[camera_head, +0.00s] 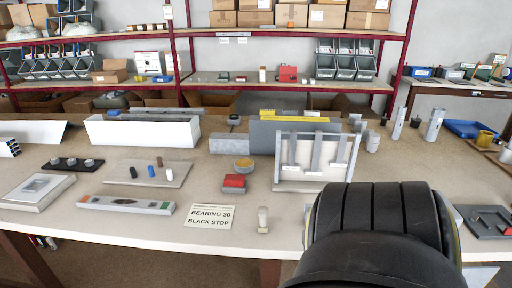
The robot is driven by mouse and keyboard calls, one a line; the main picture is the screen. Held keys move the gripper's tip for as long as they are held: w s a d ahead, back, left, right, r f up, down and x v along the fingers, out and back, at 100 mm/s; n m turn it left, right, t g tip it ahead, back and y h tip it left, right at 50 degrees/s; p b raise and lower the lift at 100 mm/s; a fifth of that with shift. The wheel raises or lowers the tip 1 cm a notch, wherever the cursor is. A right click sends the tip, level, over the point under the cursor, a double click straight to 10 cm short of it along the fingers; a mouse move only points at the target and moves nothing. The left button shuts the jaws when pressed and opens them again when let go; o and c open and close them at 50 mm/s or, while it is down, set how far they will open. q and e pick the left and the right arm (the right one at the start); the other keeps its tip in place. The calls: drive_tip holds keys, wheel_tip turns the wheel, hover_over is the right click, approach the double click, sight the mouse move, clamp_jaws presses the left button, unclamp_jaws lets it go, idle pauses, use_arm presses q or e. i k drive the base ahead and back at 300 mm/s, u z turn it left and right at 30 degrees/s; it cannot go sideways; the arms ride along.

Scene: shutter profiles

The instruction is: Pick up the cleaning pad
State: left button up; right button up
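No object is plainly recognisable as the cleaning pad. A small red block (234,181) rests on a grey block near the middle front of the table. Behind it is a small round dish (243,164) with a yellowish top. I cannot tell whether either one is the pad. A large black rounded part of my own arm fills the lower right and hides that part of the table. Neither gripper shows in the head view.
The workbench (140,240) carries a sign card (211,216), a small pale cylinder (263,220), a level-like bar (126,204) and an upright slotted rack (312,160). A long white profile (143,131) lies behind. Shelves with boxes and bins stand at the back.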

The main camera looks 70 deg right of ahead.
sight(233, 183)
drive_tip(key=z, duration=1.3)
